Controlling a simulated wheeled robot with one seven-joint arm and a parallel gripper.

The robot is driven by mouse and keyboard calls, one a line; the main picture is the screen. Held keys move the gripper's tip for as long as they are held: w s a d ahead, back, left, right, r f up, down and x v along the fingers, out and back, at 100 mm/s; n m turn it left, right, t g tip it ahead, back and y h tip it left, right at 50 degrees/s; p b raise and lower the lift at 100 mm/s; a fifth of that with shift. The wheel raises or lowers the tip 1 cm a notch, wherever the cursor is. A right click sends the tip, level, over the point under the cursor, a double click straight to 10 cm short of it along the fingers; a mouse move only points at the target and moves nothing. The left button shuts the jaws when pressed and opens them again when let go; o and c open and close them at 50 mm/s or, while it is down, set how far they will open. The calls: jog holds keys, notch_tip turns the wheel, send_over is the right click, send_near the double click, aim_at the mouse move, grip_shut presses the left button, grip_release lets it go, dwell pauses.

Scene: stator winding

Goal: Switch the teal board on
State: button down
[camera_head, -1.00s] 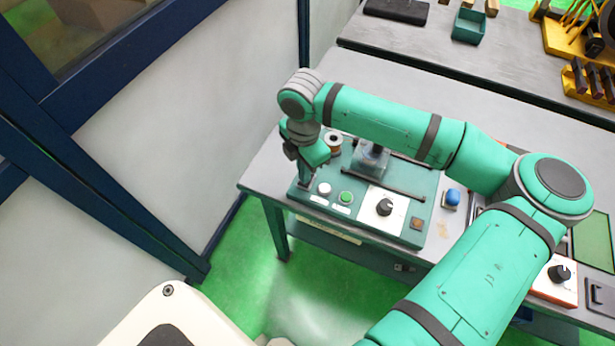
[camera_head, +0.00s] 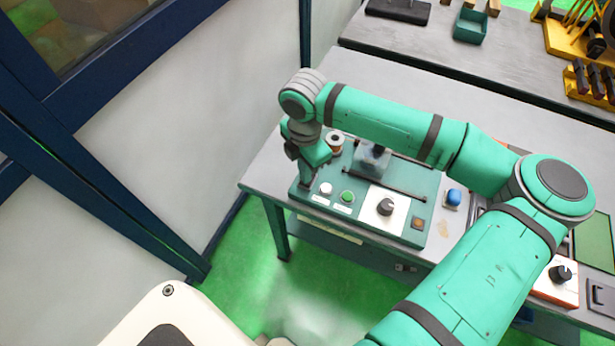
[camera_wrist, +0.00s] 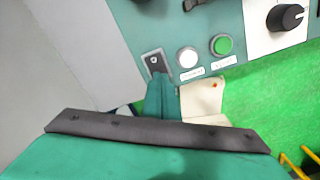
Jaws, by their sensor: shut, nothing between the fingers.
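The teal board (camera_head: 352,209) lies on the grey table. It bears a white button (camera_head: 326,188), a green button (camera_head: 347,196), a black knob (camera_head: 386,207) on a white plate and a small square brown part (camera_head: 417,223). In the wrist view a dark switch (camera_wrist: 155,61) in a grey frame sits left of the white button (camera_wrist: 187,57) and green button (camera_wrist: 222,45). My gripper (camera_wrist: 160,80) is shut and empty, its tips at the lower edge of that switch. I cannot tell whether they touch. In the head view my gripper (camera_head: 305,183) hides the switch.
A white box with a black knob (camera_head: 560,275) is at the far right. A white wall is at left.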

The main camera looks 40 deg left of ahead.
jog(key=shift+w+d+f, duration=0.1)
jog(key=shift+w+f, duration=0.1)
dwell(0.5)
jog(key=shift+s+a+f, duration=0.15)
jog(key=shift+a+f, duration=0.05)
jog(key=shift+d+f, duration=0.1)
jog(key=shift+f, duration=0.2)
dwell(0.3)
jog(key=shift+r, duration=3.55)
